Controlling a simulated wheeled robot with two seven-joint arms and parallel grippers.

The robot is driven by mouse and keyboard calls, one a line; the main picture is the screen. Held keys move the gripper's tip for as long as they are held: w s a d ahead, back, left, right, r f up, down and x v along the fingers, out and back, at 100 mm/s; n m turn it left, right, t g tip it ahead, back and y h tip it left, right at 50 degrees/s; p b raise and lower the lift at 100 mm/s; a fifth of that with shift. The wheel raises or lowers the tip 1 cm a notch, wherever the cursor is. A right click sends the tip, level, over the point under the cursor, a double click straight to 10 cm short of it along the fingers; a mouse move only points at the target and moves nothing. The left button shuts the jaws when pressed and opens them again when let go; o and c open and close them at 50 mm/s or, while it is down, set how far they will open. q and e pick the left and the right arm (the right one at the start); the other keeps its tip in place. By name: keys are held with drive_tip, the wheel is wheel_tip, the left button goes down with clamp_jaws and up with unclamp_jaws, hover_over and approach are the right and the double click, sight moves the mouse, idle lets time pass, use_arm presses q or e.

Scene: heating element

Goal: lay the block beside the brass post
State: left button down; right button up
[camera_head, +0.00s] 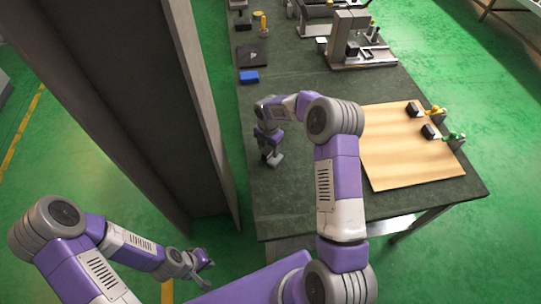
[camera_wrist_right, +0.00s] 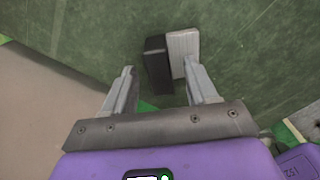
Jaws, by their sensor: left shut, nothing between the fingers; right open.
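A block with a black part (camera_wrist_right: 157,62) and a light grey ribbed part (camera_wrist_right: 183,50) stands on the dark green table between my right fingers in the right wrist view; I cannot tell if it is one piece or two. In the head view its light part (camera_head: 276,160) shows just below my right gripper (camera_head: 268,152). My right gripper (camera_wrist_right: 161,70) is open around it, its contact unclear. A yellow, brass-like post (camera_head: 264,22) stands at the table's far left. My left gripper (camera_head: 203,262) is shut and empty, low off the table's near left side.
A blue block (camera_head: 249,77) and a dark flat plate (camera_head: 252,56) lie toward the post. A wooden board (camera_head: 400,160) with black, yellow and green parts is at right. A grey machine (camera_head: 362,52) stands behind. A dark pillar (camera_head: 130,90) rises left of the table.

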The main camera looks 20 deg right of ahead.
drive_tip(key=shift+f, duration=0.8)
drive_tip(key=shift+r, duration=0.1)
clamp_jaws()
